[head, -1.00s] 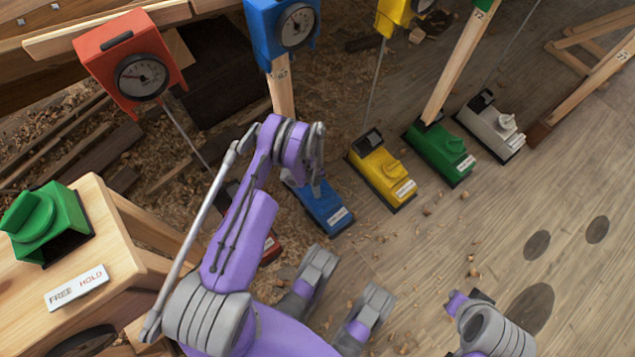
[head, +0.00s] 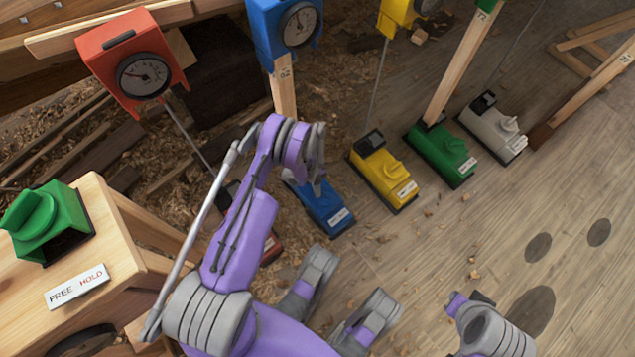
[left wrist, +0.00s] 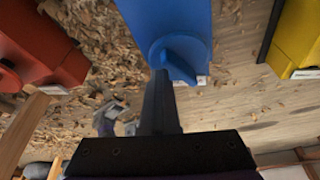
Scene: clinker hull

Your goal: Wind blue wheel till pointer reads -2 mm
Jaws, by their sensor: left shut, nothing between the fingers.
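The blue winch box (head: 328,208) stands on the floor in the head view, its wheel mostly hidden behind my left gripper. In the left wrist view the blue wheel (left wrist: 185,62) shows a raised grip bar across its face. My left gripper (head: 318,188) is shut and empty, pointing down at the wheel. In the left wrist view its shut fingers (left wrist: 160,88) reach up to the wheel's near edge; I cannot tell whether they touch. The blue gauge (head: 299,24) hangs on a post above; its pointer is too small to read.
Red (head: 272,247), yellow (head: 382,172), green (head: 440,155) and white (head: 493,128) winch boxes flank the blue one. A red gauge (head: 142,76) hangs at upper left. A wooden stand (head: 120,235) carries a green wheel unit and a FREE HOLD label. Open floor lies right.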

